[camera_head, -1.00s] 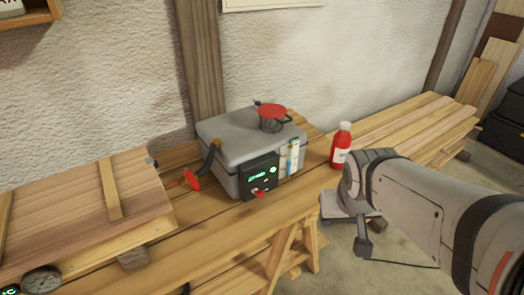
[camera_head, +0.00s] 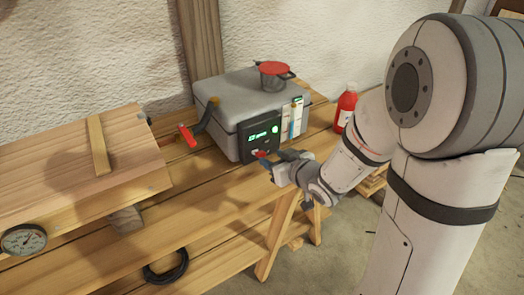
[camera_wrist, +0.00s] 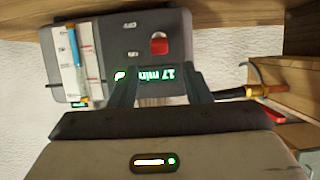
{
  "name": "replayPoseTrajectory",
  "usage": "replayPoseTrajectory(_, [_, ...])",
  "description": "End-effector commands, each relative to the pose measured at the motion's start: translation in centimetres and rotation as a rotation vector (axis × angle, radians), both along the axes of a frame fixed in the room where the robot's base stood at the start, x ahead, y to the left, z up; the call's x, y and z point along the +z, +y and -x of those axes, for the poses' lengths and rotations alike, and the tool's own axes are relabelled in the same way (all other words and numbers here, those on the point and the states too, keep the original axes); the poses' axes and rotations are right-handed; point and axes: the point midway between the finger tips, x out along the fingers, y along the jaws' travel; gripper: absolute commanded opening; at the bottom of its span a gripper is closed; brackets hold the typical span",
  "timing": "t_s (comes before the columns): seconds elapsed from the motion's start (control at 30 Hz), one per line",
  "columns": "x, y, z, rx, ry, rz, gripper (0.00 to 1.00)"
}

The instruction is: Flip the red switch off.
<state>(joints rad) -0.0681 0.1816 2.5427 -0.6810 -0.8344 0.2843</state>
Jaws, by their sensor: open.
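The red switch (camera_head: 261,155) sits low on the dark control panel (camera_head: 255,141) at the front of a grey box (camera_head: 232,92). In the wrist view the red switch (camera_wrist: 158,46) is upside down, between small labels I cannot read, beside a lit green display (camera_wrist: 148,75). Which way the switch is set I cannot tell. My gripper (camera_head: 270,167) is open and close in front of the panel's lower part. In the wrist view my gripper (camera_wrist: 160,72) has its fingers spread near the display, with the switch just beyond the fingertips. Contact is not clear.
A thermometer strip (camera_wrist: 77,58) is beside the panel. A hose with a red handle (camera_head: 188,137) leaves the box's left side. A red-lidded pot (camera_head: 273,75) stands on top, a red bottle (camera_head: 345,108) to the right. A wooden chest (camera_head: 80,180) fills the bench's left.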

Motion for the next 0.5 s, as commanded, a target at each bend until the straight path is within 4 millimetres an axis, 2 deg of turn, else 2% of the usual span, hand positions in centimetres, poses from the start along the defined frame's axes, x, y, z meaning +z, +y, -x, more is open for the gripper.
replayPoseTrajectory(0.27, [0.2,0.8,-1.1,0.001,0.006,-0.002,0.44])
replayPoseTrajectory(0.47, [-0.4,1.2,-1.7,-0.004,0.004,0.005,0.44])
replayPoseTrajectory(0.5, [-1.2,1.7,-2.4,-0.001,0.001,0.005,0.44])
